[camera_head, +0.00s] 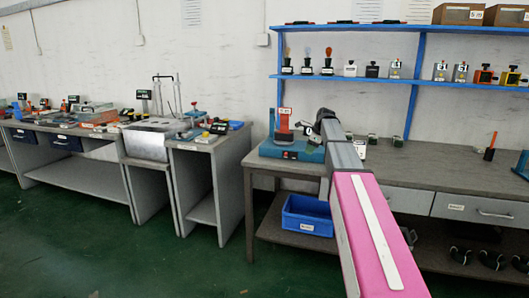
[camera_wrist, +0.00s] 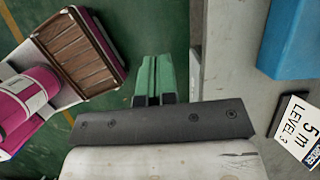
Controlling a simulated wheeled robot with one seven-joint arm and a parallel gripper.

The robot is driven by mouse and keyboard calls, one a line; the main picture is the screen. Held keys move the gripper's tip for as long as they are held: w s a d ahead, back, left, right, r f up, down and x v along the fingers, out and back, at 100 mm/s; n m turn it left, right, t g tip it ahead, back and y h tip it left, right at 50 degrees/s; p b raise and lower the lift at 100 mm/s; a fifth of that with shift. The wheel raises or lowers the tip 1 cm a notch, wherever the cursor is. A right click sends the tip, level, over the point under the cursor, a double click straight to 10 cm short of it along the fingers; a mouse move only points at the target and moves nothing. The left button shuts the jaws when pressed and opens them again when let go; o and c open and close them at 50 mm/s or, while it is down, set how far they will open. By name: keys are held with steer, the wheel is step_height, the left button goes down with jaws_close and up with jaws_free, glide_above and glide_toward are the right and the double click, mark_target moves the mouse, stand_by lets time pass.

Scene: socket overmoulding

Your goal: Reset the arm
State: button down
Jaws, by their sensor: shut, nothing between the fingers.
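My arm (camera_head: 365,215) reaches forward over the left end of the grey workbench (camera_head: 435,170) in the head view. Its far end is near a blue machine (camera_head: 292,150) with a red upright part on top, and the fingers cannot be made out there. In the wrist view my gripper (camera_wrist: 153,62) points down past the bench edge. Its green fingers are together with nothing between them. The green floor is below. A blue block (camera_wrist: 293,40) lies right of the gripper, apart from it.
A card or label reading "5 m LEVEL 3" (camera_wrist: 298,128) is at the right of the wrist view. A blue bin (camera_head: 308,215) sits on the lower shelf. A blue rack (camera_head: 415,80) with small devices stands behind the bench. A grey bench (camera_head: 205,170) stands left across open floor (camera_head: 130,265).

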steer(key=s+a+f+n+h, duration=0.1)
steer(key=s+f+n+h, duration=0.1)
steer(key=s+f+n, duration=0.8)
steer(key=s+a+f+n+g+h, duration=0.1)
steer(key=s+f+n, duration=0.9)
steer(key=s+f, duration=1.2)
steer(key=s+h, duration=0.1)
steer(key=s, duration=0.2)
steer(key=shift+s+a+f+n, duration=0.15)
steer(key=shift+s+f+n, duration=0.15)
steer(key=shift+f+n, duration=0.1)
